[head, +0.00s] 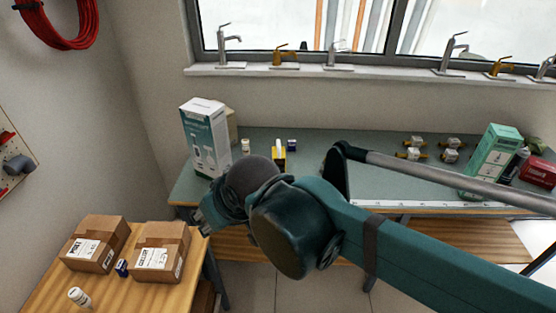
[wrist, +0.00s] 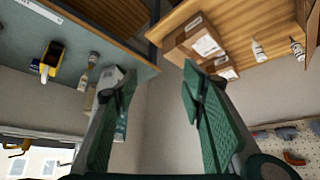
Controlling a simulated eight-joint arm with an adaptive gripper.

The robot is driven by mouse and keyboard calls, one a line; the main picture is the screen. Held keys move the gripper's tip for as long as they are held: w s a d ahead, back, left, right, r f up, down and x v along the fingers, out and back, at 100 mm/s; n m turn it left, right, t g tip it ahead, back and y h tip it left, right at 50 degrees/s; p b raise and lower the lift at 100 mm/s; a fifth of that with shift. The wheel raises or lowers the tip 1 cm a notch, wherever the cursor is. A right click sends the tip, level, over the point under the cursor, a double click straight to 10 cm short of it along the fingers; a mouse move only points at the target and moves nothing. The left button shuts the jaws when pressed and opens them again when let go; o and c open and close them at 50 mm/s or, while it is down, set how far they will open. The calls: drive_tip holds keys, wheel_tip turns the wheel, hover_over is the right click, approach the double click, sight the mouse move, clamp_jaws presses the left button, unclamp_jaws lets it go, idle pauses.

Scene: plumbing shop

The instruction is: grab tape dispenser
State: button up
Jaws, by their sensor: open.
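A small yellow-and-black object (head: 279,156), which looks like the tape dispenser, stands on the grey-green workbench (head: 330,143) behind my arm. Its lower part is close to my arm's outline in the head view. In the wrist view, the yellow-and-black object (wrist: 52,58) is at the upper left, outside the jaws. My gripper (wrist: 158,82) is open, with its two green fingers wide apart and nothing between them. In the head view, my gripper (head: 206,216) shows in part, left of the yellow-and-black object and near the gap between the two tables.
A tall white-and-teal box (head: 205,138) and a white bottle (head: 245,146) stand left of the object; a small blue box (head: 292,145) is right of it. Cardboard boxes (head: 96,243) sit on the wooden table (head: 125,294). Brass fittings (head: 414,153) lie further right.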

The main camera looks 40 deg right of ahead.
drive_tip(key=shift+o, duration=0.7)
drive_tip(key=shift+o, duration=1.1)
drive_tip(key=shift+r, duration=0.15)
